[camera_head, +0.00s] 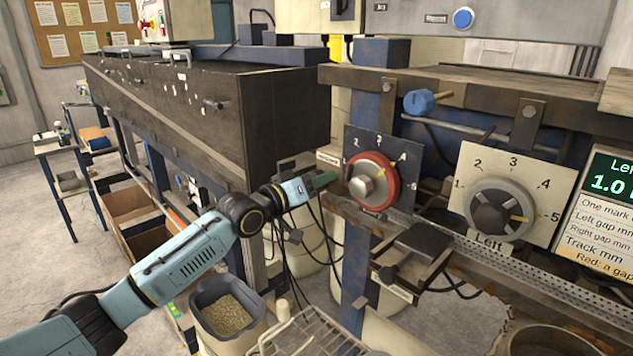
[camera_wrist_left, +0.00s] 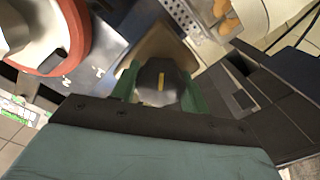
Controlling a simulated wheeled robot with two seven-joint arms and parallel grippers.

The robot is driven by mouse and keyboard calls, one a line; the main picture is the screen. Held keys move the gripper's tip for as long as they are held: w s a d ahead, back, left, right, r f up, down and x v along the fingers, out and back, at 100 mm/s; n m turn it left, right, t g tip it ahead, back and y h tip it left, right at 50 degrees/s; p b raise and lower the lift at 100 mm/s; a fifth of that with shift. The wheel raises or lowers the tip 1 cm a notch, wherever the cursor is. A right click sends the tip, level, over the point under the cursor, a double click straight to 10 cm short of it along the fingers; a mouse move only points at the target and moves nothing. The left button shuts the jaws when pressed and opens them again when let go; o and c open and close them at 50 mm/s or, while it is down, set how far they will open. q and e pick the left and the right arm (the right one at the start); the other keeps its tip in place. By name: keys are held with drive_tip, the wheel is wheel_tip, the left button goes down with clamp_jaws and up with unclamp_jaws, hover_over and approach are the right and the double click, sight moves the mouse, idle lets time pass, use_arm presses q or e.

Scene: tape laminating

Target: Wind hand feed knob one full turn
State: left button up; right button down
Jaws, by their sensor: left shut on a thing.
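My left gripper (camera_head: 324,181) reaches in from the left, its green fingers beside the edge of the red-ringed dial's panel. In the left wrist view the fingers (camera_wrist_left: 160,90) are shut on a dark grey knob (camera_wrist_left: 161,76) with a yellow mark, which appears to be the hand feed knob. The mark points roughly along the gripper's axis. In the head view this knob is hidden by the gripper. A small label (camera_head: 328,157), too small to read surely, sits just above. My right gripper is not in view.
The red-ringed dial (camera_head: 372,181) is close to the right of my left gripper; it also shows in the left wrist view (camera_wrist_left: 45,35). A grey dial (camera_head: 500,209) marked Left is farther right. A blue knob (camera_head: 420,102) is above. Dark cables (camera_head: 288,262) hang below.

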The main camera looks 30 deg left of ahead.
use_arm(q)
drive_tip(key=m, duration=0.2)
drive_tip(key=shift+m, duration=0.4)
drive_tip(key=m+p, duration=0.1)
drive_tip(key=m, duration=0.1)
drive_tip(key=shift+r+m, duration=0.1)
drive_tip(key=shift+m, duration=0.3)
drive_tip(key=m+p, duration=0.2)
drive_tip(key=m, duration=0.5)
drive_tip(key=shift+p, duration=0.35)
drive_tip(key=m+p, duration=0.1)
drive_tip(key=m, duration=0.4)
drive_tip(key=shift+d+m, duration=0.1)
drive_tip(key=shift+m, duration=0.2)
drive_tip(key=m+p, duration=0.1)
drive_tip(key=m, duration=0.4)
drive_tip(key=shift+m, duration=0.3)
drive_tip(key=o, duration=1)
drive_tip(key=shift+s, duration=0.1)
